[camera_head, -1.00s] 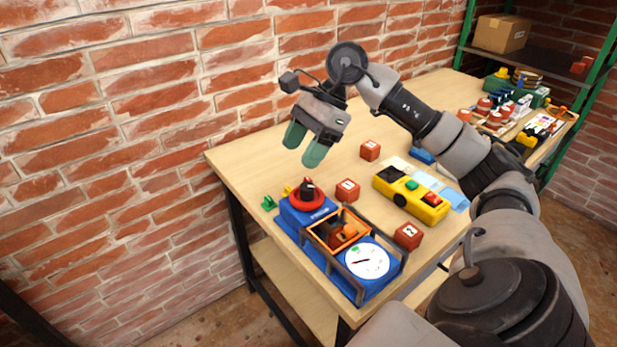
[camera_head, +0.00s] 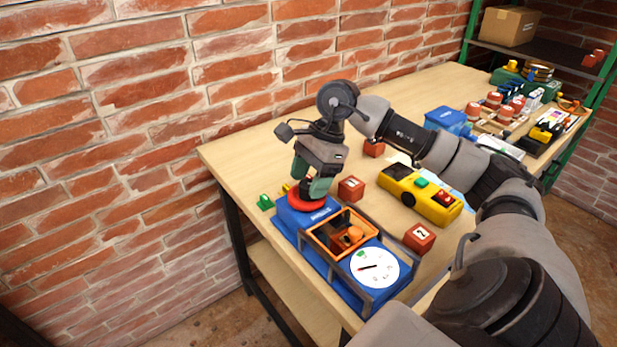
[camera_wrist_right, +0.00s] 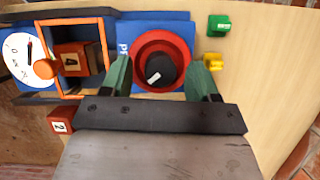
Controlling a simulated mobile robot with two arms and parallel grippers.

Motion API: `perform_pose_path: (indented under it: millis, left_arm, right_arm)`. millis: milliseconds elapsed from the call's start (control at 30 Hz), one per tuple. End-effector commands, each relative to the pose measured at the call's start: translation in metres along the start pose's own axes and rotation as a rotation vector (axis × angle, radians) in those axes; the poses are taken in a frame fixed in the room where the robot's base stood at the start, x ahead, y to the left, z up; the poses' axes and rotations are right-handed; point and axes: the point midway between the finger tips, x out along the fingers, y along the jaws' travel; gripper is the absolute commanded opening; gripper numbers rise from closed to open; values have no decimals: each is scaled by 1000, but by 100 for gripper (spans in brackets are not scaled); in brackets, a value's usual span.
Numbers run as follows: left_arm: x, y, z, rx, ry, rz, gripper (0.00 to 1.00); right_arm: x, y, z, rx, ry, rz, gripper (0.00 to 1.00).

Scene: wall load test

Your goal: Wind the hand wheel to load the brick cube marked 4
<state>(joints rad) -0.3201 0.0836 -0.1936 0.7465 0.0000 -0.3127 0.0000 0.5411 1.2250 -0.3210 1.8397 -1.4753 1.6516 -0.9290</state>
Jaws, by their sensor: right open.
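The blue load tester stands at the near left of the table, with a white dial (camera_head: 375,267) whose needle is red or dark. Its red hand wheel (camera_head: 306,203) has a black knob (camera_wrist_right: 160,68) with a white mark. My right gripper (camera_head: 309,186) is over the wheel, its green fingers open on either side of the knob; in the wrist view the gripper (camera_wrist_right: 160,78) straddles it. I cannot tell whether the fingers touch it. The brick cube marked 4 (camera_wrist_right: 72,60) sits inside the orange frame (camera_head: 315,239), by an orange round part (camera_wrist_right: 44,69). My left gripper is not in view.
Loose brick cubes stand close by, one (camera_head: 351,188) beside the tester and one marked 2 (camera_head: 420,237) near the dial. A yellow device (camera_head: 420,194) lies to the right. Small green (camera_head: 265,202) and yellow (camera_wrist_right: 213,61) pieces lie behind the wheel. A brick wall rises at the back.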

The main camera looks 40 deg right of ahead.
Motion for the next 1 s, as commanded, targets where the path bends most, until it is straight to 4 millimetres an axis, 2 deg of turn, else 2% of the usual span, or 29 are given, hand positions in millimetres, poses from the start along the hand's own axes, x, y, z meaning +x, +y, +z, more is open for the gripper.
perform_pose_path:
  millis: [333,600,667,900,1000]
  left_arm:
    - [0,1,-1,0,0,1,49]
    - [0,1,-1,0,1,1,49]
    - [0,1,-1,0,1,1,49]
    - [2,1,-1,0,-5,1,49]
    - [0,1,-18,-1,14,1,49]
  right_arm:
    - [5,0,0,0,-1,1,60]
    - [5,0,0,0,-1,1,19]
    - [5,0,0,0,-1,1,11]
    - [5,0,0,24,0,-10,11]
    - [6,0,-1,57,0,-24,11]
